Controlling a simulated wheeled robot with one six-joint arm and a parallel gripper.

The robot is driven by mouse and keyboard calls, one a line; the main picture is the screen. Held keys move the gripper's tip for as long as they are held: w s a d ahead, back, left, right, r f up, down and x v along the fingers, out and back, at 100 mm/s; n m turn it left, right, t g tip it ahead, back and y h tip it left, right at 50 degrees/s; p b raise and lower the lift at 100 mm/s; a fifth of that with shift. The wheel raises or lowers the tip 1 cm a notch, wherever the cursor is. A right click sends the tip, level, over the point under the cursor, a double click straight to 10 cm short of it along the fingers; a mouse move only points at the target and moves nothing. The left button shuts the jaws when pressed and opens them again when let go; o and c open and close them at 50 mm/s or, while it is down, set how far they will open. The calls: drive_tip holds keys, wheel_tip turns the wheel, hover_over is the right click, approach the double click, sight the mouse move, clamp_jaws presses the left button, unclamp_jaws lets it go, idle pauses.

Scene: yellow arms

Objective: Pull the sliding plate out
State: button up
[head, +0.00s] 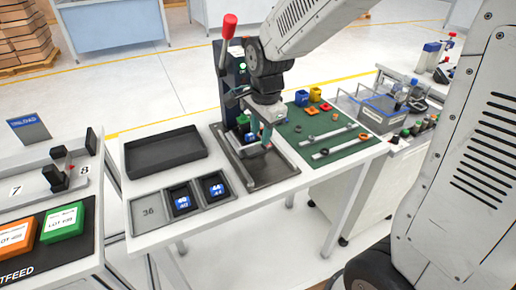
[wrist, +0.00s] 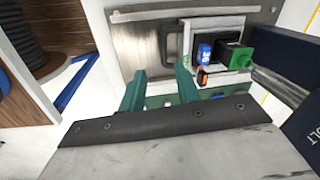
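The sliding plate (wrist: 212,30) is a pale plate at the upper right of the wrist view, carrying a blue block (wrist: 204,52) and a black part with a green end (wrist: 238,58). A thin grey U-shaped handle (wrist: 164,46) appears to extend from its left side over a brushed metal base (wrist: 132,45). My gripper (wrist: 161,75) has two teal fingers standing apart, with nothing visibly held; the handle lies just beyond the tips. In the head view my gripper (head: 265,135) points down over the press base, hiding part of the plate.
A press with a red-knobbed lever (head: 228,27) stands just behind my gripper. A green mat (head: 338,120) with rods and small parts lies to the right. A black tray (head: 165,149) and bins with blue-labelled blocks (head: 181,202) are at the left.

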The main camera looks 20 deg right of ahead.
sight(257, 154)
drive_tip(key=shift+m, duration=0.8)
drive_tip(key=f, duration=0.2)
drive_tip(key=w+f, duration=0.1)
drive_tip(key=f, duration=0.4)
drive_tip(key=shift+w+a+f, duration=0.1)
drive_tip(key=shift+w+f, duration=0.2)
drive_tip(key=shift+w, duration=0.1)
clamp_jaws()
